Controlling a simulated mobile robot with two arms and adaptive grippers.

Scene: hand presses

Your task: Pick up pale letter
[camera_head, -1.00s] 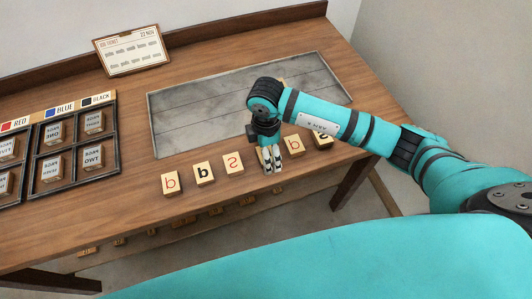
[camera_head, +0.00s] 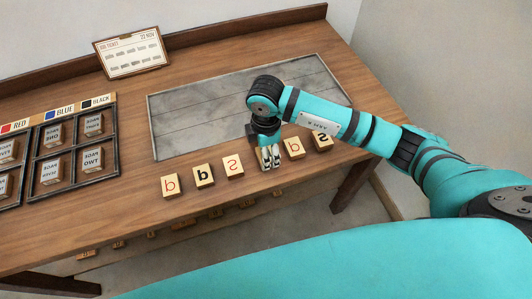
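Several pale wooden letter blocks stand in a row along the table's front. From left they are a red-letter block (camera_head: 169,187), a black-letter block (camera_head: 203,177), a red-letter block (camera_head: 233,167), a block (camera_head: 262,154) mostly hidden by my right gripper, a red-letter block (camera_head: 293,147) and a black-letter block (camera_head: 322,141). My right gripper (camera_head: 272,164) points down at the partly hidden block, whose letter I cannot see. Its fingers are close together; I cannot tell whether they grip the block. My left gripper is out of view.
A grey recessed slab (camera_head: 195,115) lies behind the row. A dark divided tray (camera_head: 115,150) with stamped blocks is at the left, under colour labels. A framed ticket card (camera_head: 133,53) leans at the back. Neighbouring blocks stand close on both sides of the gripper.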

